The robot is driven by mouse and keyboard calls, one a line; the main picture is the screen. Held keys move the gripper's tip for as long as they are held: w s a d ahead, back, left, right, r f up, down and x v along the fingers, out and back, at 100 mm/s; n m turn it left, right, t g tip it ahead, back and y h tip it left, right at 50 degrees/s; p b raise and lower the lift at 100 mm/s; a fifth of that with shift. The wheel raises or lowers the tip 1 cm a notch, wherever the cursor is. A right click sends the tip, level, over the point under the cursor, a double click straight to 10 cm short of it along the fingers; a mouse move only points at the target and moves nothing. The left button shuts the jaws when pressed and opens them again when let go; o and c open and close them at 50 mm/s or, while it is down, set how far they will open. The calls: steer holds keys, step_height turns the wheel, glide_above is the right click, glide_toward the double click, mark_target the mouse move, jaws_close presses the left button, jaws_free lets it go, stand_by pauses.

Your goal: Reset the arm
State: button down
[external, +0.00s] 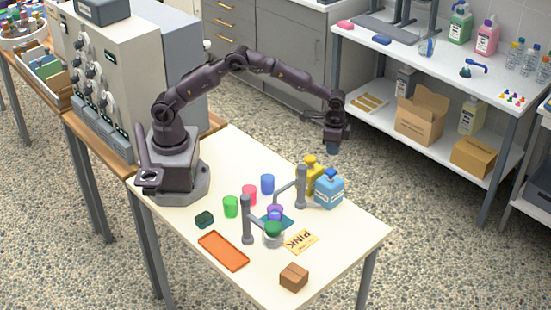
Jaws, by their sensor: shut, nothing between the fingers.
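My gripper (333,150) is at the end of my raised arm, shut and empty. It hangs pointing down above the far right edge of the white table (345,245). It is apart from everything on the table. The nearest things below it are a yellow bottle (311,178) and a blue bottle (329,192). My arm reaches from its base at the table's left side up and across to the right.
Blue (267,184), red (249,195) and green (230,207) cups stand mid-table. Grey posts (247,225) flank a purple cup (275,211) and green-topped jar (272,234).

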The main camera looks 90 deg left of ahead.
steer(key=shift+r, duration=0.75)
steer(key=shift+s+f, duration=0.1)
steer(key=shift+f, duration=0.2)
steer(key=s+a+r+n+t, duration=0.1)
steer(key=s+r, duration=0.3)
steer(key=s, duration=0.6)
steer(key=s+a+r+n+t, duration=0.1)
steer(key=s+r, duration=0.4)
steer(key=s, duration=0.6)
steer(key=s+a+r+n+t, duration=0.1)
steer(key=s+a+r+t, duration=0.2)
steer(key=s, duration=0.8)
step_height(320, 180, up, 2)
steer(key=shift+a+r+t, duration=0.15)
steer(key=shift+a+t, duration=0.15)
steer(key=shift+a, duration=0.75)
